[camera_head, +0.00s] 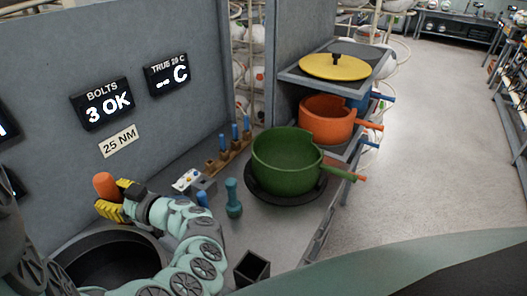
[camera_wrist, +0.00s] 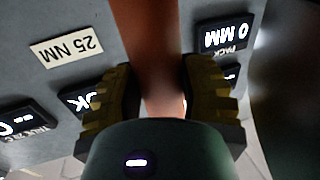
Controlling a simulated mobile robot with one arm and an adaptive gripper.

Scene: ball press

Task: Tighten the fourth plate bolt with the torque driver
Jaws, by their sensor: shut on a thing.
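My gripper (camera_head: 114,199) has yellow ribbed fingers and is shut on the torque driver (camera_head: 106,184), whose orange handle stands up above the fingers in the head view. In the wrist view the driver (camera_wrist: 150,45) runs as a reddish-brown shaft between the two fingers (camera_wrist: 162,95). The driver is held in front of the grey wall, above the back left rim of a dark round vessel (camera_head: 75,248). A wall display (camera_head: 102,104) reads "BOLTS 3 OK". The driver's lower end, the plate and its bolts cannot be made out.
A "25 NM" label (camera_head: 118,141) is on the wall. A green pot (camera_head: 285,165) stands on the bench at right, handle outward. Orange pot (camera_head: 326,122) sits on shelves behind.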

